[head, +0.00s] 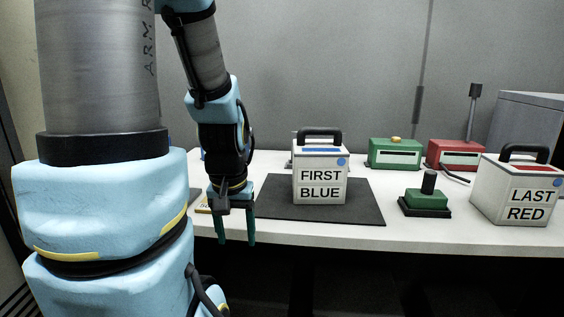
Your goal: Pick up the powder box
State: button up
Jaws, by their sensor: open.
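Two white boxes with black top handles stand on the white table; neither has a label reading "powder". One box (320,187) reads "FIRST BLUE", has a blue dot and stands upright on a dark mat (270,203).
A green device (395,153) and a red device (455,153) with a lever stand at the back. A small green block with a black knob (427,200) stands between the boxes. A grey cabinet (530,118) is at the right rear. A small yellowish item lies partly hidden behind my gripper.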

aim_at(509, 189)
jog(key=l+u, duration=0.15)
jog(key=u, duration=0.25)
jog(key=l+u, duration=0.1)
jog(key=u, duration=0.3)
jog(key=k+l+u, duration=0.1)
jog(key=u, duration=0.3)
jog(key=k+l+u, duration=0.3)
jog(key=k+l, duration=0.15)
jog(key=k+l+u, duration=0.3)
jog(key=k, duration=0.15)
jog(key=k+l+u, duration=0.3)
jog(key=k, duration=0.25)
jog(key=i+j, duration=0.05)
